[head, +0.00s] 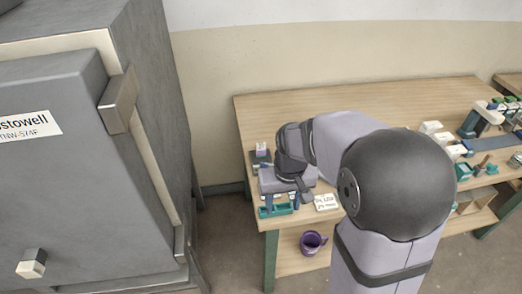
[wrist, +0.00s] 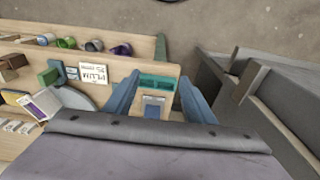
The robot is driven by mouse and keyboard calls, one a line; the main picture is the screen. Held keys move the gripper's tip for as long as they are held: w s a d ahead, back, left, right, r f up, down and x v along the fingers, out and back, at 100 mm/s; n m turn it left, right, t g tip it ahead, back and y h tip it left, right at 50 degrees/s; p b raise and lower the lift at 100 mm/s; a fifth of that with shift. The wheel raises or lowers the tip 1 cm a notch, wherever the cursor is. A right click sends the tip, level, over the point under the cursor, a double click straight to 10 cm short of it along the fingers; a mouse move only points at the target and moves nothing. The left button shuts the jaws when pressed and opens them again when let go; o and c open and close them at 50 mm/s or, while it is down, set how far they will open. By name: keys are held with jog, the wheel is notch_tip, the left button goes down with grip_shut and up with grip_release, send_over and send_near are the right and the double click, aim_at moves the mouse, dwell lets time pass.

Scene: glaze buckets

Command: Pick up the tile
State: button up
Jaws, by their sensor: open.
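My gripper (wrist: 159,80) is open, its two blue fingers apart and pointing down at the left front end of the workbench. In the head view, my gripper (head: 282,198) is over that same bench end. Between the fingers in the wrist view is a small blue-grey flat piece with a pale edge (wrist: 153,106), which may be the tile; I cannot tell for sure. A teal tray (wrist: 160,81) lies just beyond it, and the tray also shows in the head view (head: 276,211). My gripper's body hides part of the bench in the wrist view.
A white lettered card (head: 326,202) lies right of my gripper on the bench (head: 300,90). A purple mug (head: 312,242) stands on the lower shelf. A large grey kiln (head: 60,150) stands left, across a floor gap. The bench's back middle is clear.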

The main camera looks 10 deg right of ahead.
aim_at(261, 144)
jog(key=w+f+t, duration=0.1)
jog(key=w, duration=0.9)
jog(key=w+f+t+p, duration=0.1)
jog(key=w, duration=0.9)
jog(key=w+f+t, duration=0.1)
jog(key=w, duration=0.9)
jog(key=shift+w+a+f, duration=0.15)
jog(key=shift+w+f, duration=0.05)
jog(key=shift+f, duration=0.15)
jog(key=p+x, duration=0.2)
jog(key=x, duration=0.1)
jog(key=shift+s+f, duration=0.1)
jog(key=shift+s, duration=0.15)
jog(key=shift+x, duration=0.8)
jog(key=c, duration=1.2)
jog(key=shift+o, duration=0.2)
